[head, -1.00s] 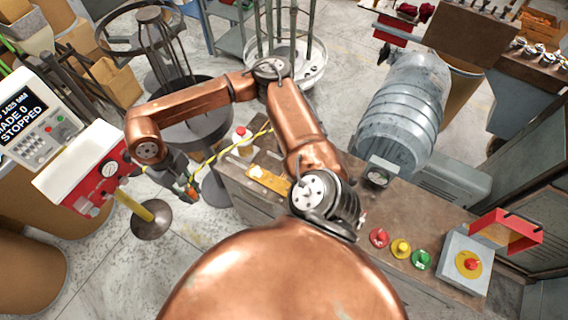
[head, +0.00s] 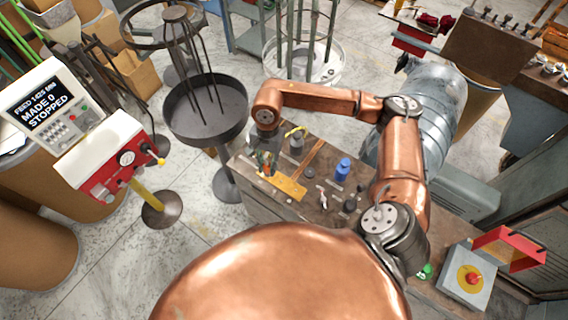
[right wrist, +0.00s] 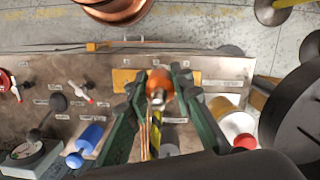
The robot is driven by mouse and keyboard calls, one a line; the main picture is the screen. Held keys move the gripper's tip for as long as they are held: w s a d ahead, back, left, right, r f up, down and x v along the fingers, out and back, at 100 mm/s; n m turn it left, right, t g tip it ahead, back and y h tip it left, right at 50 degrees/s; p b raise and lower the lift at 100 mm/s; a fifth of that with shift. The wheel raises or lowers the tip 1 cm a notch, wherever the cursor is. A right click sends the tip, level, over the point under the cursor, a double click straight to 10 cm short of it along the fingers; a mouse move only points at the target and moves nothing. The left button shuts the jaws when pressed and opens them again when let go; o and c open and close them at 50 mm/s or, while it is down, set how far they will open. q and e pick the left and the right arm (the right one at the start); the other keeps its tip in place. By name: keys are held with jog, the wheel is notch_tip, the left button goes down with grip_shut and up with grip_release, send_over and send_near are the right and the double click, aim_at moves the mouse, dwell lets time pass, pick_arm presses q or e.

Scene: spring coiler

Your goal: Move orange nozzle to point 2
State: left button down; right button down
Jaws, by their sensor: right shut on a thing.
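My right gripper (head: 264,160) is over the near left end of the workbench, above a yellow plate (head: 290,187). In the right wrist view my right gripper (right wrist: 159,92) has its green fingers closed on both sides of the orange nozzle (right wrist: 159,82), whose pale metal tip points toward the bottom of the picture. The yellow plate (right wrist: 124,80) shows behind the fingers, with small white labels along its upper edge. Its middle is partly hidden by the nozzle and fingers. I cannot tell whether the nozzle touches the plate. My left gripper is not in view.
A blue-capped part (head: 342,169), small levers and a dark knob stand on the workbench. A white pot with a red knob (right wrist: 240,132) is right of the fingers. A red and white control box (head: 108,160) stands at left; a round dark tray (head: 190,135) is behind the bench's left end.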

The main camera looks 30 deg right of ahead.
jog(key=m, duration=0.1)
jog(key=m+p, duration=0.1)
jog(key=m, duration=0.3)
jog(key=shift+w+d+f+t, duration=0.1)
jog(key=shift+d+f+t, duration=0.2)
jog(key=shift+t, duration=0.1)
jog(key=m, duration=0.1)
jog(key=m+p, duration=0.1)
jog(key=m, duration=0.3)
jog(key=shift+w+d+f+t, duration=0.2)
jog(key=shift+w+f+t, duration=0.05)
jog(key=shift+f+t, duration=0.15)
jog(key=shift+d+f+m+t+h+p, duration=0.1)
jog(key=shift+d+f+m+h+p, duration=0.55)
jog(key=shift+f+m, duration=2.45)
jog(key=shift+d+f+m+t+h+p, duration=0.2)
jog(key=shift+d+f+m, duration=0.5)
jog(key=shift+m, duration=4.95)
jog(key=shift+d+f+m+h+p, duration=0.5)
jog(key=shift+d+f+m, duration=0.8)
jog(key=shift+m, duration=3.05)
jog(key=shift+a+f+b, duration=0.25)
jog(key=shift+f+b, duration=0.25)
jog(key=shift+f, duration=0.35)
jog(key=c, duration=1.6)
grip_release()
